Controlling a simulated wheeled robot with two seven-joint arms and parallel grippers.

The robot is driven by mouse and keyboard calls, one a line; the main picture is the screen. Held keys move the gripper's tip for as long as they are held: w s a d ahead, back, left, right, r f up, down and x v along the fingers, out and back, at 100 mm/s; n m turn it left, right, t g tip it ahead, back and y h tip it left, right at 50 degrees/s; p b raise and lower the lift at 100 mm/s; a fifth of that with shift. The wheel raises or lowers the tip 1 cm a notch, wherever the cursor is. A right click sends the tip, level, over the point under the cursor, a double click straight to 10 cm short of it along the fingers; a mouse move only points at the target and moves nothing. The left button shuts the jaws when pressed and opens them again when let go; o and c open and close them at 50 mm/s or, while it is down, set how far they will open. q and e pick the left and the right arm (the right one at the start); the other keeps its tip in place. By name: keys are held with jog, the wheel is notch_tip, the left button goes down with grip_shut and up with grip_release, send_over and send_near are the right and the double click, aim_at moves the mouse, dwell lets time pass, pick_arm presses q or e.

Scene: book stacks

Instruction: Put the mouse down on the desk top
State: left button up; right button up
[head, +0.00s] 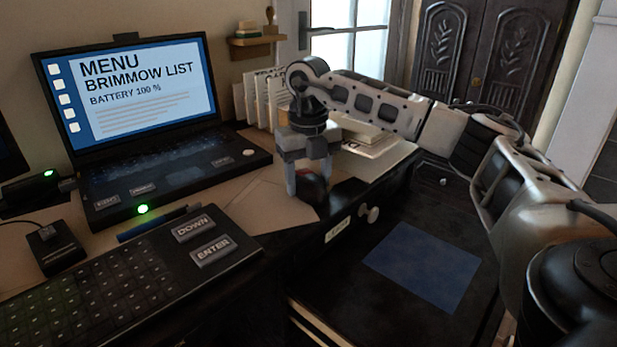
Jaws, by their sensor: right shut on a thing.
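My right gripper (308,178) points down over the right part of the desk top (262,200), near the desk's edge. It is shut on the mouse (312,187), a small dark rounded thing with a bit of red, low between the fingers. The mouse is at or just above the desk surface; I cannot tell whether it touches. The fingers hide part of it. My left gripper is not in view.
A laptop (150,85) with a lit menu screen stands at the left. A keyboard (110,285) with DOWN and ENTER keys lies in front. Papers and books (268,95) stand behind the gripper. An open drawer (400,290) with a blue sheet (425,265) lies right of the desk.

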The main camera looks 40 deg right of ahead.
aim_at(308, 177)
jog(key=shift+f, duration=0.15)
jog(key=o, duration=1)
notch_tip(308, 177, up, 6)
jog(key=shift+r+p, duration=0.15)
jog(key=shift+p, duration=0.65)
pick_arm(q)
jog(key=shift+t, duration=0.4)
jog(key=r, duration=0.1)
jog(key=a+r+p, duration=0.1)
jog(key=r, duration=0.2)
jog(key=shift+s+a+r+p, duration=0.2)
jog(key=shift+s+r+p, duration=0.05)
jog(key=shift+p, duration=0.05)
pick_arm(e)
notch_tip(308, 177, up, 6)
jog(key=shift+r, duration=0.1)
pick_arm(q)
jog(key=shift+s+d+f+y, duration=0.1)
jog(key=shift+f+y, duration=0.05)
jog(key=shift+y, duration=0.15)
